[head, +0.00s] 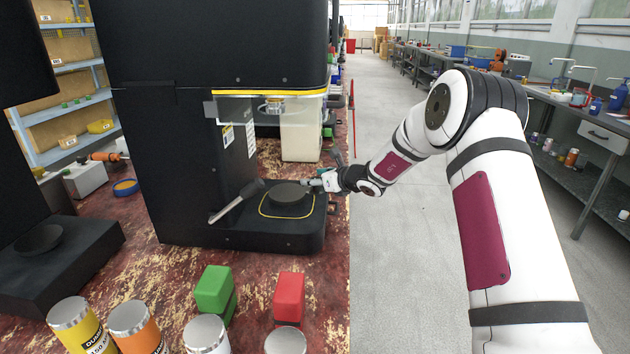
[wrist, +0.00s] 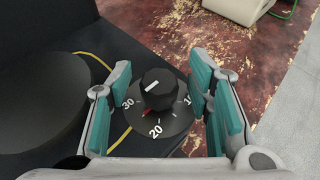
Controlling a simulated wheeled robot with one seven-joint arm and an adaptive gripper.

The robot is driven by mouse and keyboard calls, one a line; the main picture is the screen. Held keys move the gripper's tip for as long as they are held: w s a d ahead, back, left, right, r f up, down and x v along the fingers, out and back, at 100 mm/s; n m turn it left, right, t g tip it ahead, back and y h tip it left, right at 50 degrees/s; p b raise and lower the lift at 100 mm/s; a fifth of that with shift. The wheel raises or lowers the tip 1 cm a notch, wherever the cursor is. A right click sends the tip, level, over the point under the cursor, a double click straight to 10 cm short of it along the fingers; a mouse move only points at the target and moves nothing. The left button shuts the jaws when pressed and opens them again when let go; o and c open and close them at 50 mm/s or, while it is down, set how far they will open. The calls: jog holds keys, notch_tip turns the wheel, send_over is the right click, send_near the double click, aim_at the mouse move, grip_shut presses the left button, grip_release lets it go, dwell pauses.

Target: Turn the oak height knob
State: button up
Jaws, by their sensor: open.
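The height knob (wrist: 158,84) is a black round knob with a white line on top, pointing to the upper right in the wrist view. It sits on a dark dial (wrist: 172,124) marked 10, 20 and 30, with a small red mark near 20. No oak colour shows on it. My gripper (wrist: 160,74) is open, with one teal-padded finger on each side of the knob and visible gaps to both. In the head view, my gripper (head: 328,181) is at the right side of the black seamer's base (head: 270,236), and the knob is hidden there.
A round black plate (head: 289,194) and a lever (head: 236,202) are on the seamer base, left of my gripper. Green (head: 214,290) and red (head: 289,296) blocks and several cans stand in front. A pale container (head: 301,138) is behind. The aisle floor (head: 400,250) is clear.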

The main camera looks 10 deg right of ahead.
jog(key=shift+w+a, duration=0.1)
grip_shut()
jog(key=shift+n+y+p, duration=0.4)
jog(key=shift+y+p, duration=0.1)
jog(key=shift+n+g+y+p, duration=0.3)
jog(key=shift+n+g+y, duration=0.2)
jog(key=shift+f+n+g+y+b, duration=0.15)
jog(key=shift+n+g+y+b, duration=0.3)
jog(key=shift+n+g+y, duration=0.45)
jog(key=n+g+y+b, duration=0.2)
jog(key=n+b, duration=0.1)
jog(key=shift+w+f+b, duration=0.1)
jog(key=shift+b, duration=0.3)
jog(key=shift+n+g+y+b, duration=0.4)
jog(key=shift+n+g+b, duration=0.4)
jog(key=shift+g+b, duration=0.3)
jog(key=shift+r+n+g+b, duration=0.25)
jog(key=shift+n+g+b, duration=0.05)
jog(key=shift+g+b, duration=0.1)
